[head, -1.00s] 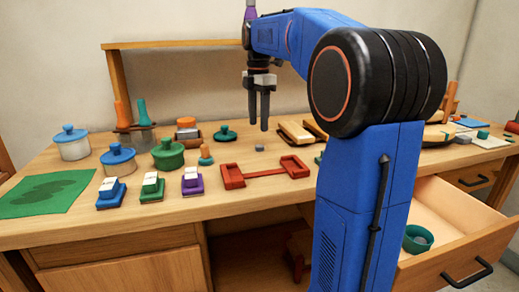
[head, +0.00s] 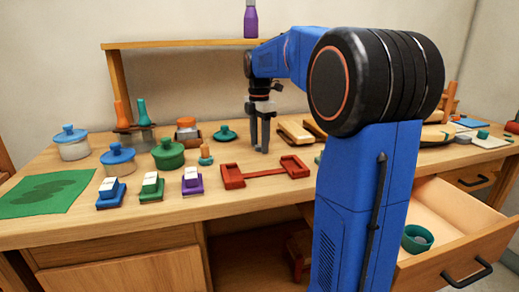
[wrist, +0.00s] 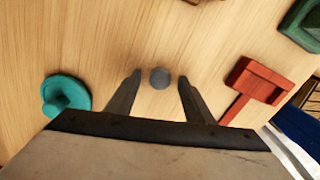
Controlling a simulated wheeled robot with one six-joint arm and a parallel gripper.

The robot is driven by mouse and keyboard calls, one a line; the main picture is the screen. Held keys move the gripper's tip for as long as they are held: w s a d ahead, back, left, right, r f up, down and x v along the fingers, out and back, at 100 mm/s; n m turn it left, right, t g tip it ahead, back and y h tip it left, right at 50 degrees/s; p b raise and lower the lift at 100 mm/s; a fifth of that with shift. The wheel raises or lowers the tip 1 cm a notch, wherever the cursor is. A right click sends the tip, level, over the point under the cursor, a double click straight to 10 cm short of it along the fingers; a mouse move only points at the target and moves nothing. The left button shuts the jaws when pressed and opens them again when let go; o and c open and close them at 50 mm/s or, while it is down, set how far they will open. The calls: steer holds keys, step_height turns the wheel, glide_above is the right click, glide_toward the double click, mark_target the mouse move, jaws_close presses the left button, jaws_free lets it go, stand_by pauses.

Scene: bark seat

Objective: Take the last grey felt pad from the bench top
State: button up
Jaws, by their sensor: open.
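The grey felt pad (wrist: 160,78) is a small round dark grey disc on the pale wood bench top (wrist: 100,30). In the wrist view it lies between the two fingertips of my gripper (wrist: 159,76), with bare wood showing on both sides of it. My gripper is open and holds nothing. Whether the fingertips touch the bench top I cannot tell.
A teal lid with a knob (head: 225,133) is left of my gripper, and a red bracket (head: 233,178) lies in front. Wooden blocks (head: 295,131) are close on the right. A shelf (head: 180,44) runs behind. An open drawer (head: 450,225) juts out at the front right.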

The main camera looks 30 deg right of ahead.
steer(key=shift+c, duration=0.5)
steer(key=c, duration=1)
